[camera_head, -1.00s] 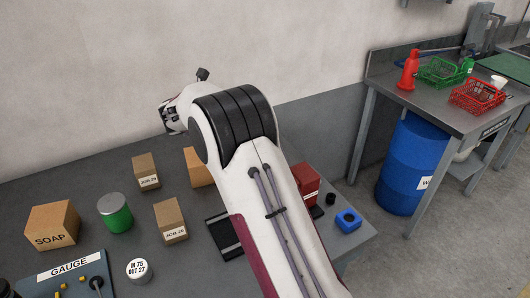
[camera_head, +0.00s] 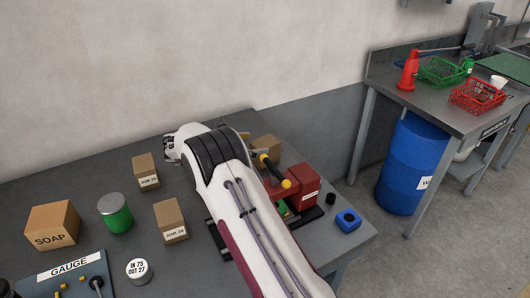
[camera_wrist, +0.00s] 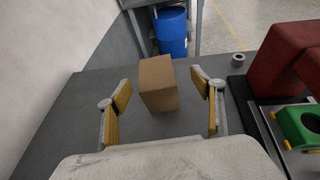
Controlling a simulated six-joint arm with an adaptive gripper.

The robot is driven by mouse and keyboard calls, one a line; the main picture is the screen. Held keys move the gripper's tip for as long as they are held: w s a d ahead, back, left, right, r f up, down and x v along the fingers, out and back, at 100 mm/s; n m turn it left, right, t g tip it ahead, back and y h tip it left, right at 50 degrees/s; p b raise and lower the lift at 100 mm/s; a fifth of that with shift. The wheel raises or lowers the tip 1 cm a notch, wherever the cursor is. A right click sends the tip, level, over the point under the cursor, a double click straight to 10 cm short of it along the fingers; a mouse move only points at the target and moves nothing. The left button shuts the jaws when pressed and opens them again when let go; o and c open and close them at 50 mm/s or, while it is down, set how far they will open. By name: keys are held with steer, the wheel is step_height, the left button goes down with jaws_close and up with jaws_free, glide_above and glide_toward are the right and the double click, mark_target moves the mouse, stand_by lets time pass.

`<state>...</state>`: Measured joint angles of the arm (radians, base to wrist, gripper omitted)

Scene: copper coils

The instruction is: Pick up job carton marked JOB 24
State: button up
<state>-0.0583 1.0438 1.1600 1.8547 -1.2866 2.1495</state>
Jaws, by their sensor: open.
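A plain brown carton (camera_wrist: 157,82) stands between the spread fingers of my gripper (camera_wrist: 161,92) in the wrist view. The gripper is open, with a gap on both sides of the carton. No label shows on the faces seen there. A brown carton also shows at the far side of the bench in the head view (camera_head: 267,148), partly behind my arm. Two more brown cartons with white JOB labels stand further left, one at the back (camera_head: 145,171) and one nearer (camera_head: 171,220). Their label numbers are too small to read surely.
A red machine (camera_head: 303,187) with a black lever stands right of my arm. A SOAP box (camera_head: 52,226), a green tin (camera_head: 115,213), a white round sign (camera_head: 138,270) and a gauge board lie left. A blue ring block (camera_head: 348,218) sits near the right edge.

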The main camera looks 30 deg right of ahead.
mark_target(266, 142)
steer(key=shift+d, duration=0.1)
steer(key=shift+x, duration=1.15)
steer(key=shift+w, duration=0.1)
steer(key=shift+d+f, duration=0.1)
steer(key=shift+w+x, duration=0.2)
steer(key=shift+x, duration=1.05)
steer(key=shift+w+x, duration=0.2)
steer(key=shift+x, duration=1.05)
steer(key=shift+f, duration=0.1)
steer(key=c, duration=1.5)
steer(key=shift+o, duration=0.2)
